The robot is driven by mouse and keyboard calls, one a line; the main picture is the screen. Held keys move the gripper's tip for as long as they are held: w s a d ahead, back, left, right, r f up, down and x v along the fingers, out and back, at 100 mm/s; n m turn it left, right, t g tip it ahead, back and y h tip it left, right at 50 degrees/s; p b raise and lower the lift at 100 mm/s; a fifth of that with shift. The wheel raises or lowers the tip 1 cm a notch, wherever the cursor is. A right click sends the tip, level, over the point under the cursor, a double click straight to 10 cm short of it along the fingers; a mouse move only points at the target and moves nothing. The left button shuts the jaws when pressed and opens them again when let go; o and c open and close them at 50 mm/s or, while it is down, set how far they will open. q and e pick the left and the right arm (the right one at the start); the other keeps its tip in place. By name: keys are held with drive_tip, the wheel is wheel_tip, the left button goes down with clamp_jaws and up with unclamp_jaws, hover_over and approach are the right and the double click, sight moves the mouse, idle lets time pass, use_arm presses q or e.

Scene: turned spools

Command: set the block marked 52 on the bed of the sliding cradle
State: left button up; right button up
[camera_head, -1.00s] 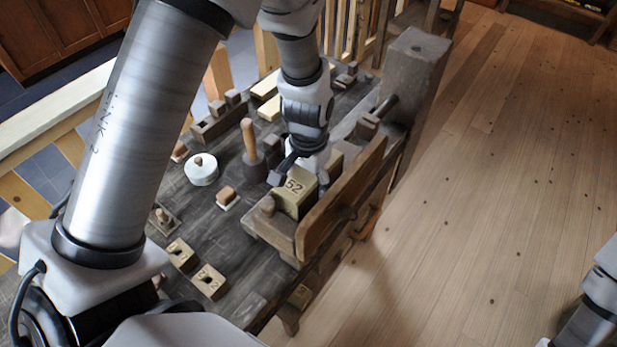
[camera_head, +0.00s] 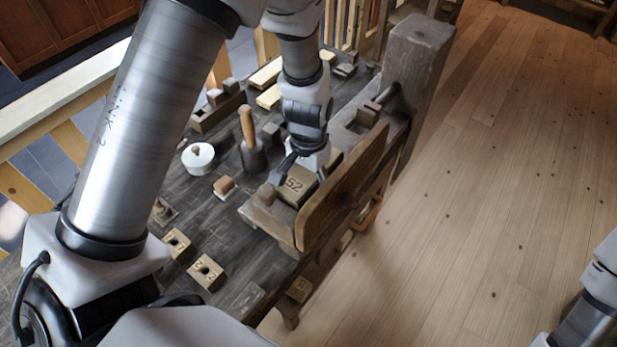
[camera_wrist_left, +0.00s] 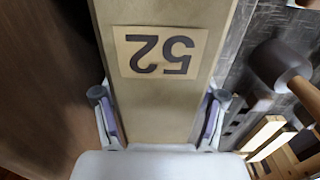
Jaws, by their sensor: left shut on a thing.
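The block marked 52 (camera_head: 296,190) is a tan wooden block, its label also clear in the left wrist view (camera_wrist_left: 160,52). My left gripper (camera_head: 304,172) is shut on it, with one finger on each side in the wrist view. The dark wooden cradle (camera_head: 263,222), with a rounded knob at its near end, lies at the bench's right edge, beside an upright brown board (camera_head: 345,190). The block is over the cradle's bed, low between knob and board. Its underside is hidden, so I cannot tell whether it touches the bed. My right gripper is out of view.
Tan blocks with holes (camera_head: 207,273) lie at the near left of the bench (camera_head: 232,245). A wooden-handled mallet (camera_head: 249,140), a white lidded pot (camera_head: 198,158) and a small brush (camera_head: 225,187) stand left of the gripper. A thick post (camera_head: 420,55) rises behind.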

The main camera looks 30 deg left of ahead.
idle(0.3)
use_arm(q)
drive_tip(key=o, duration=1.5)
drive_tip(key=shift+o, duration=0.8)
drive_tip(key=shift+a, duration=0.15)
wheel_tip(320, 180, up, 8)
drive_tip(key=p, duration=0.7)
drive_tip(key=shift+r+p, duration=0.1)
drive_tip(key=shift+p, duration=0.25)
